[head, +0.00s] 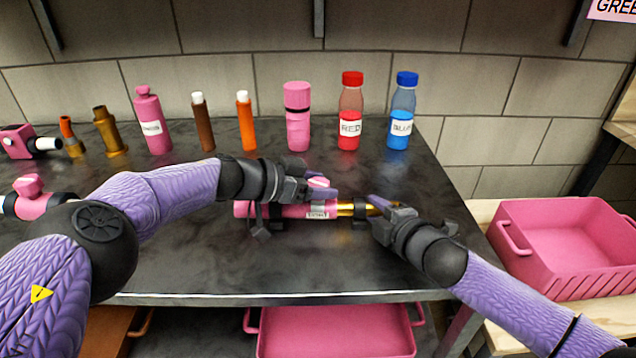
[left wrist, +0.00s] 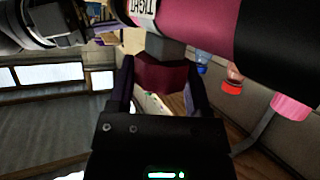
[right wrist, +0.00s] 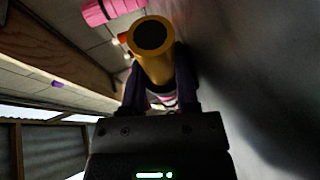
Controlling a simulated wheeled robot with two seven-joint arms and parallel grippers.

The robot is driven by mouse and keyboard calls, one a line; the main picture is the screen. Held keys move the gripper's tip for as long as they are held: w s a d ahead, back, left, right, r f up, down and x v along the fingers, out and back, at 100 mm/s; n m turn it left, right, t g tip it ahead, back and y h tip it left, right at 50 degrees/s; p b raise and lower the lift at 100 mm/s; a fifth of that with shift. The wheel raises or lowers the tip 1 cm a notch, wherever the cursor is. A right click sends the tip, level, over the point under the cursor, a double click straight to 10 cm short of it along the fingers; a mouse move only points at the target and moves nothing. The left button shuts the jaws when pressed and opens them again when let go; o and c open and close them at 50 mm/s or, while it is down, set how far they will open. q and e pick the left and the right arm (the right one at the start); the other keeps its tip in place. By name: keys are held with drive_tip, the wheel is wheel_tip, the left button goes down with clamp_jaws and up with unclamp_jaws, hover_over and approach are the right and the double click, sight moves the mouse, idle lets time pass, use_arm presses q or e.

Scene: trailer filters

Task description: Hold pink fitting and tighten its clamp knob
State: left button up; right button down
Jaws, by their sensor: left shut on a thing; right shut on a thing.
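The pink fitting (head: 285,211) lies lengthwise on the dark bench with a white label (head: 317,211) and black bands. A gold tube (head: 346,209) comes out of its right end. My left gripper (head: 320,190) is over the fitting, shut on its pink clamp knob (head: 318,182). In the left wrist view the knob (left wrist: 162,75) sits between the fingers, below the pink body (left wrist: 210,22). My right gripper (head: 377,204) is shut on the gold tube near its right end. The tube's open, dark end (right wrist: 152,36) faces the right wrist camera. The fingers partly hide knob and tube.
A row of bottles and tubes stands along the back, including a red bottle (head: 349,120) and a blue bottle (head: 401,118). Another pink fitting (head: 32,200) is at the left. A pink crate (head: 565,286) is at the right. The bench's front strip is clear.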

use_arm(q)
drive_tip(key=o, duration=1.3)
drive_tip(key=v, duration=1.2)
